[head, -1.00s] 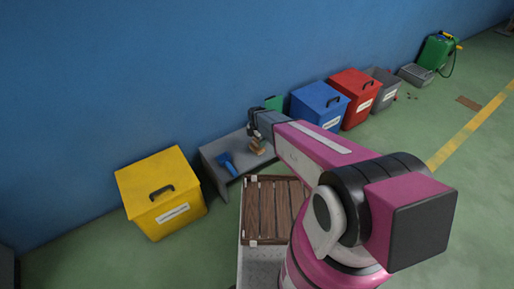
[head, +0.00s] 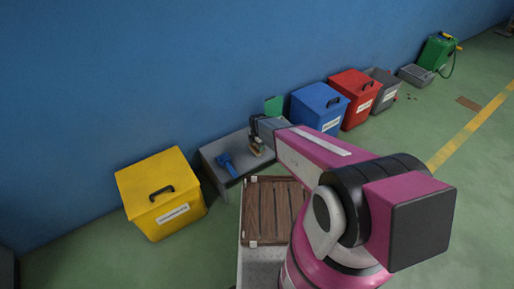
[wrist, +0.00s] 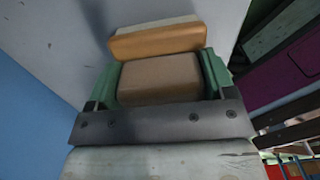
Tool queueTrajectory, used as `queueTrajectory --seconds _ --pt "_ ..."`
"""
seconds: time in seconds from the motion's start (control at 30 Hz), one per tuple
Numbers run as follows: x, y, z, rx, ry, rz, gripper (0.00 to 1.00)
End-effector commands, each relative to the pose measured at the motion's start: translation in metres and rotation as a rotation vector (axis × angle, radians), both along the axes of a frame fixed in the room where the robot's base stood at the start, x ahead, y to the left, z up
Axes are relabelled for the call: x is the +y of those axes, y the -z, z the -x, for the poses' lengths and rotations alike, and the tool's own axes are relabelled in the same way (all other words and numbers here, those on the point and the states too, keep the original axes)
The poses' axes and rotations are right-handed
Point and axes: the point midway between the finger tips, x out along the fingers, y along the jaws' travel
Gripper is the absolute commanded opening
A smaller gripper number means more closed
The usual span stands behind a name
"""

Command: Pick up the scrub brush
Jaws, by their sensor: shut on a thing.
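The scrub brush (head: 257,151) is a small brown wooden block with a pale cream layer, at the right part of the grey bench (head: 208,155). My gripper (head: 255,142) is above it with the fingers down at the brush. In the wrist view the green fingers of my gripper (wrist: 161,82) stand on both sides of the brown block and are shut on it. The brush's wider orange-brown part and cream edge (wrist: 158,40) show beyond the fingertips. I cannot tell whether the brush still touches the bench.
A blue tool (head: 227,164) lies on the bench left of the brush. A yellow bin (head: 160,190) stands to the left. A blue bin (head: 318,106), a red bin (head: 355,98) and a grey bin (head: 384,88) stand to the right along the wall.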

Motion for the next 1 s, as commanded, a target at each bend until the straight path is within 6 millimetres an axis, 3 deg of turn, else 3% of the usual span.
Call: queueTrajectory --seconds 0.37,0.6,1.0 --pt "0.0 -0.01 0.001 0.0 0.0 0.0 0.48" --pt "0.0 -0.044 0.002 -0.001 0.0 0.0 0.48" --pt "0.018 -0.096 0.091 0.0 -0.002 0.0 0.48"
